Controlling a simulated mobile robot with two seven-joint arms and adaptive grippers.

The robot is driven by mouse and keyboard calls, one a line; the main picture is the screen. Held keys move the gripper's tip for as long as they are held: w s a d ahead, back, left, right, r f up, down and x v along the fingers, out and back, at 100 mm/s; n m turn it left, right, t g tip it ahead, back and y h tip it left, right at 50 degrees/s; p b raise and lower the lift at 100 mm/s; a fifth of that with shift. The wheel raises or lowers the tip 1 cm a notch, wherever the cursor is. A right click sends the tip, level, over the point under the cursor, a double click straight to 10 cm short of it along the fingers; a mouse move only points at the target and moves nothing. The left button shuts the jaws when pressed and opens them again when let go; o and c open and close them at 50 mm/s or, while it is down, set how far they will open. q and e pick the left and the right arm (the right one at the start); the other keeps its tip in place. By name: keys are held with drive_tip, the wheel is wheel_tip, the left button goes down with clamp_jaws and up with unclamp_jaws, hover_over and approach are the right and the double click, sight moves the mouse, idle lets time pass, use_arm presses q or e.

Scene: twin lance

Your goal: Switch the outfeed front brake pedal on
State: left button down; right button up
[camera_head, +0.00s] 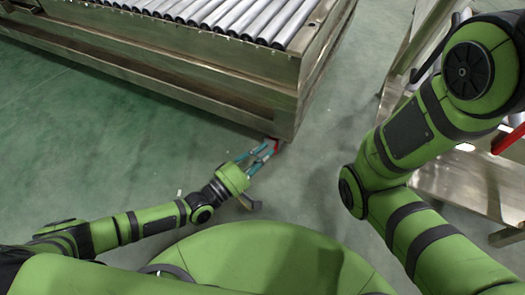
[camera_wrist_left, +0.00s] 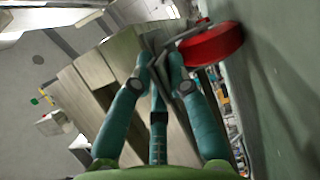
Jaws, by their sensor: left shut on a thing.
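The brake pedal shows as a small red part (camera_head: 275,145) at the foot of the near corner of the roller conveyor. In the left wrist view its red pad (camera_wrist_left: 212,44) is large, to the right of my fingertips, with grey bars beside it. My left gripper (camera_head: 264,153) is low by this corner, its teal fingers closed in at the pedal. In the left wrist view the fingertips (camera_wrist_left: 165,62) meet around the grey bar by the red pad. The fingers hide part of the pedal. My right arm fills the right side, but its gripper is out of view.
The roller conveyor (camera_head: 200,55) with its metal frame stands at the upper left. Another metal frame (camera_head: 455,180) stands at the right, partly behind my right arm, with a red bar (camera_head: 510,139) near it. Green floor (camera_head: 320,150) between them is clear.

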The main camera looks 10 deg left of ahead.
use_arm(q)
drive_tip(key=shift+h, duration=0.3)
drive_tip(key=c, duration=1.2)
unclamp_jaws()
